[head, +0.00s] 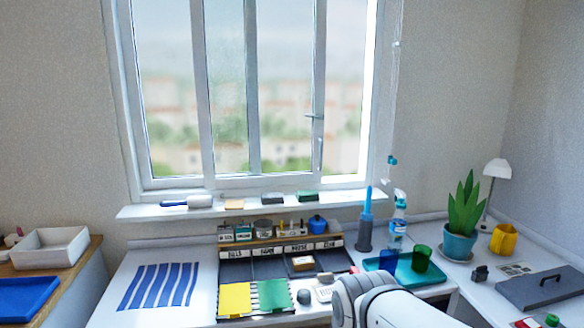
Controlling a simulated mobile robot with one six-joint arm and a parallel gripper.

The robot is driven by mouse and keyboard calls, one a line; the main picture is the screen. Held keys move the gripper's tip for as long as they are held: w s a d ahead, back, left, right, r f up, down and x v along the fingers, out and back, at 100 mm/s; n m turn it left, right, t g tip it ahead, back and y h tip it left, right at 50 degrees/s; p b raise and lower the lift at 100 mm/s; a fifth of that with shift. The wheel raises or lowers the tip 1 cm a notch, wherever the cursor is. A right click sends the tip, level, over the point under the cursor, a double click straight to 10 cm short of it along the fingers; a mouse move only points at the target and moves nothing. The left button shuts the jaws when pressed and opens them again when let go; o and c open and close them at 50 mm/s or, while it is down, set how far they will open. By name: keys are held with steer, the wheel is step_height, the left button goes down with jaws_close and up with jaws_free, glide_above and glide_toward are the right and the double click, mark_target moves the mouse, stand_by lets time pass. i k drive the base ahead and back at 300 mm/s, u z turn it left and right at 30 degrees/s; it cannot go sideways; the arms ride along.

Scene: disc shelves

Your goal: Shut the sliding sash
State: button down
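The window (250,90) fills the upper middle of the head view, set in a white frame (121,100). The sliding sash (319,60) has a white upright stile with a small handle (314,116) on it. To the right of that stile, a brighter strip (345,90) lies between it and the right jamb; it looks like an open gap. Another upright (252,90) stands left of the stile, and the panes overlap there. A white rounded part of my arm shows at the bottom centre, well below the window. My gripper is out of view.
The sill (260,205) holds a roller (188,202) and several small blocks. Below, the desk carries an organizer (285,265), a spray bottle (397,232), a blue-topped brush in a holder (366,222), a teal tray (435,274) with cups and a potted plant (461,240). A cord (393,110) hangs right of the window.

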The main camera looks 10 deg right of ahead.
mark_target(198, 29)
steer(key=z, duration=0.2)
steer(key=i, duration=1.25)
steer(key=z, duration=0.25)
